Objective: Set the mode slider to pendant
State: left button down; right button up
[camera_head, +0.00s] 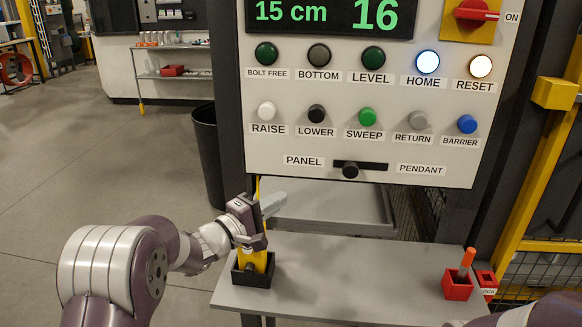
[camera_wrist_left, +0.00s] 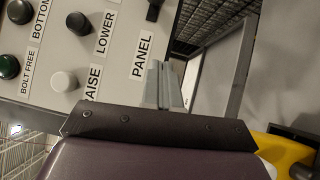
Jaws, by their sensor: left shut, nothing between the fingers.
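The mode slider (camera_head: 350,170) is a black knob in a dark horizontal slot at the bottom of the white control panel (camera_head: 270,155). The knob stands left of the slot's middle, towards the PANEL label (camera_head: 303,160); the PENDANT label (camera_head: 421,168) is on the right. In the left wrist view, a black part of the slider (camera_wrist_left: 153,10) shows at the top edge, beside the PANEL label (camera_wrist_left: 143,56). My left gripper (camera_head: 273,204) is shut and empty, below and left of the slider, apart from it. Its fingers (camera_wrist_left: 163,88) also show in the wrist view. My right gripper is out of view.
Round buttons such as RAISE (camera_head: 267,111) and LOWER (camera_head: 316,113) sit above the slider. Below is a grey shelf (camera_head: 350,275) with a yellow device (camera_head: 257,261) in a black holder at left and a red box (camera_head: 457,287) with an orange handle at right.

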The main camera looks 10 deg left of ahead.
pick_arm(q)
jog(key=h, duration=0.1)
send_near(350, 168)
jog(key=w+d, duration=0.2)
jog(key=w, duration=0.4)
jog(key=shift+f+p, duration=0.3)
jog(key=shift+p, duration=0.15)
